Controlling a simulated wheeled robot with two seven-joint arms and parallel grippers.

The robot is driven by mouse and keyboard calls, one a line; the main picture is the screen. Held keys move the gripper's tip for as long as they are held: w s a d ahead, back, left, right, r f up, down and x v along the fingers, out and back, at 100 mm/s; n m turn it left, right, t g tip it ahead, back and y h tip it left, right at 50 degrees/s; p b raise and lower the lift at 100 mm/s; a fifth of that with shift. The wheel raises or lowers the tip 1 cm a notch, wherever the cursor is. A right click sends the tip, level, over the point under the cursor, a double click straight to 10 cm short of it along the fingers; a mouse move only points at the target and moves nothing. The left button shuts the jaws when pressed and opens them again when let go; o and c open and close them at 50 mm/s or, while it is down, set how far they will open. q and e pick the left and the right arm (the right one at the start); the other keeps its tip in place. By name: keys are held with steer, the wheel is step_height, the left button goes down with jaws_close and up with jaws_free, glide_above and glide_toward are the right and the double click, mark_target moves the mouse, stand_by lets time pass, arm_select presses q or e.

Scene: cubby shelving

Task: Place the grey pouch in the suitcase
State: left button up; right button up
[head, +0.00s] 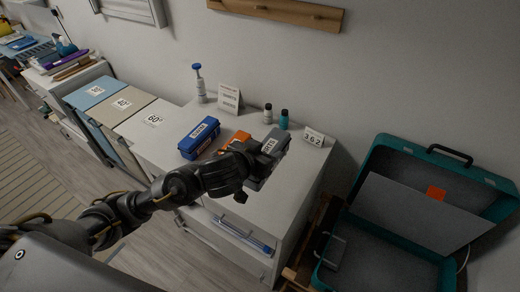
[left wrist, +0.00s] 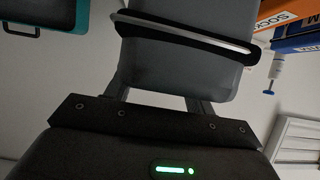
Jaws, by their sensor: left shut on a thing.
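The teal suitcase (head: 400,145) stands open at the right with a grey lining. Its handle side shows in the left wrist view (left wrist: 60,22). My right gripper is not in view.
A blue pouch (head: 199,138) and an orange pouch (head: 238,139), partly hidden by my arm, lie left of the grey one. A grey panel (head: 410,215) with an orange tag slants inside the suitcase.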

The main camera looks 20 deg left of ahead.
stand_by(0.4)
arm_select(q)
steer(key=shift+a+f, duration=0.1)
steer(key=shift+a, duration=0.15)
steer(key=shift+w+a+r+n+y+b, duration=0.45)
steer(key=shift+w+a+r, duration=0.25)
steer(key=shift+a+r, duration=0.95)
steer(key=shift+w+a+r+n+y+b, duration=0.55)
steer(key=shift+a+r, duration=0.55)
steer(key=shift+r, duration=1.05)
steer(key=shift+w+a+r+n+y+b, duration=0.35)
steer(key=shift+w+a+r, duration=0.55)
steer(key=shift+a+r, duration=0.75)
steer(key=shift+d+r, duration=0.25)
